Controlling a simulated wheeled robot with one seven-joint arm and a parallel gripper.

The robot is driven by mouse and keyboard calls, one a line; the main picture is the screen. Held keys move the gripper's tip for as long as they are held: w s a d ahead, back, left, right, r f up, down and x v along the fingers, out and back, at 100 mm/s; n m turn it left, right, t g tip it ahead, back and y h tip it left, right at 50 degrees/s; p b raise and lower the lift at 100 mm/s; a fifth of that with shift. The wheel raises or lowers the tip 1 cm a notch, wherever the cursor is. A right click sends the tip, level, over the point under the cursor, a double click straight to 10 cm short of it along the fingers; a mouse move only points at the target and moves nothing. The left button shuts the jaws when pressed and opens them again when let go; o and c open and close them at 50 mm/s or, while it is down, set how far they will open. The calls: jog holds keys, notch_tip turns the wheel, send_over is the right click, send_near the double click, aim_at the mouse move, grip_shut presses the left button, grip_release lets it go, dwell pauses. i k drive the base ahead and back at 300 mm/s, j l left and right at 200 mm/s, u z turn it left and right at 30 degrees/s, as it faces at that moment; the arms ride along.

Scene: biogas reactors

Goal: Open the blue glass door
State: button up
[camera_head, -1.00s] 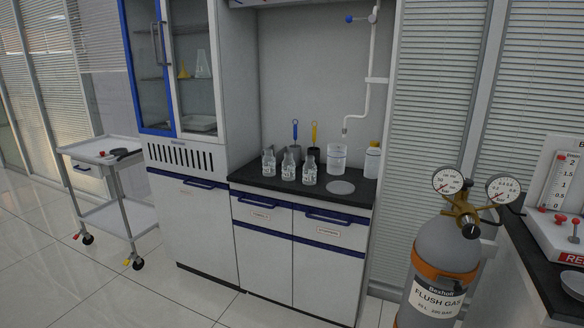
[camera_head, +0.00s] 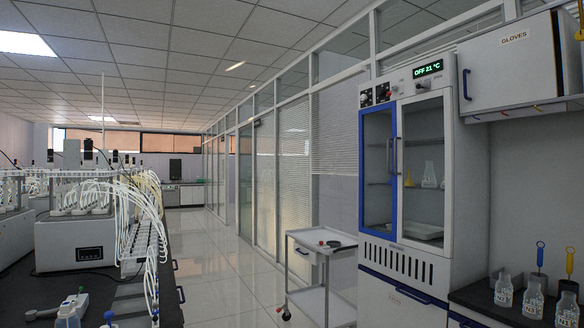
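The blue-framed glass door (camera_head: 377,170) is the left door of a tall white cabinet on the right side of the view. It looks shut, with a dark vertical handle (camera_head: 391,156) along its right side. Beside it is a white-framed glass door (camera_head: 422,170), also shut, with a yellow-filled flask and a clear flask behind it. My gripper is not in view.
A white trolley (camera_head: 322,240) stands on the floor just left of the cabinet. A black bench (camera_head: 110,295) with tubing and bottles fills the left. Between them a tiled aisle (camera_head: 228,290) is free. A dark counter with bottles (camera_head: 520,310) is at the right.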

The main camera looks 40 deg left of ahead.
aim_at(392, 105)
jog(key=i+u, duration=0.1)
jog(key=u, duration=1.1)
jog(key=i+l+u, duration=0.3)
jog(key=i, duration=0.2)
jog(key=i+l+u, duration=0.35)
jog(key=i+l, duration=0.05)
jog(key=i, duration=0.1)
